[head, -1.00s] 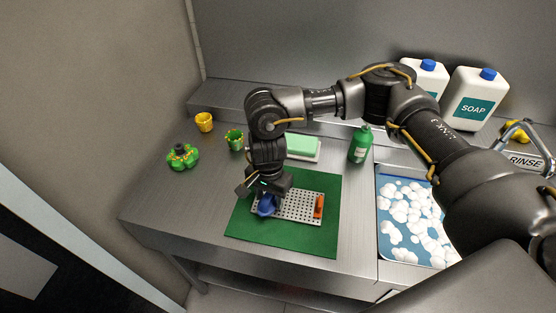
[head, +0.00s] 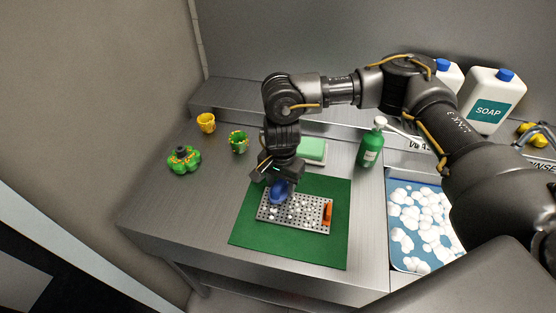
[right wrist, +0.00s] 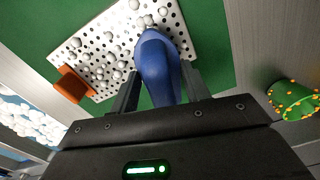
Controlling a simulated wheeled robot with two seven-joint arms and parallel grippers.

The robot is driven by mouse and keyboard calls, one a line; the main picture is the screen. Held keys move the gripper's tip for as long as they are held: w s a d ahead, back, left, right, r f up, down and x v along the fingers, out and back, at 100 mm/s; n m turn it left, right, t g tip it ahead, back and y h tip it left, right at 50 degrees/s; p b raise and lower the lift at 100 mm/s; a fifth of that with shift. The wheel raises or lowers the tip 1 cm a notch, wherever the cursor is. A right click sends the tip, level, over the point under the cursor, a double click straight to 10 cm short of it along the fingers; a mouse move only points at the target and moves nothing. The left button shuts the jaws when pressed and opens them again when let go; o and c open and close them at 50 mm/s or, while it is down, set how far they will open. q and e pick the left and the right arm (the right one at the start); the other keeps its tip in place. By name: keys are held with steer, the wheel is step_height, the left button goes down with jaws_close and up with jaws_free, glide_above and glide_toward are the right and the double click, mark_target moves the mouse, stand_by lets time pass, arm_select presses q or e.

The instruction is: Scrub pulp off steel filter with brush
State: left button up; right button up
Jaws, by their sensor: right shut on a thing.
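The steel filter (head: 310,220) is a flat perforated plate lying on a green mat (head: 335,255). It has an orange tab (head: 328,214) at its right end, and white suds blobs dot its face. My right gripper (head: 279,180) is shut on the blue brush (head: 278,192), over the plate's left far part. In the right wrist view the blue brush (right wrist: 158,70) stands between the fingers, over the edge of the filter (right wrist: 100,55). The bristles are hidden, so I cannot tell if they touch the plate. No orange pulp is clear on it. My left gripper is out of view.
A blue basin of white suds (head: 420,222) is at the right. A green pump bottle (head: 371,150) and a green sponge (head: 313,149) stand behind the mat. Green (head: 239,143) and yellow (head: 206,122) cups and a green lobed part (head: 184,158) stand left. The counter in front is clear.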

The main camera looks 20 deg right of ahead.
step_height(320, 180, up, 4)
steer(key=shift+d+r+p, duration=0.1)
steer(key=shift+r+p, duration=0.1)
steer(key=shift+p, duration=1.05)
steer(key=shift+r+p, duration=0.5)
steer(key=shift+r, duration=0.25)
steer(key=shift+w+r+p, duration=0.1)
steer(key=shift+r+p, duration=0.4)
steer(key=shift+r, duration=0.1)
steer(key=shift+r+p, duration=0.3)
steer(key=shift+r, duration=0.3)
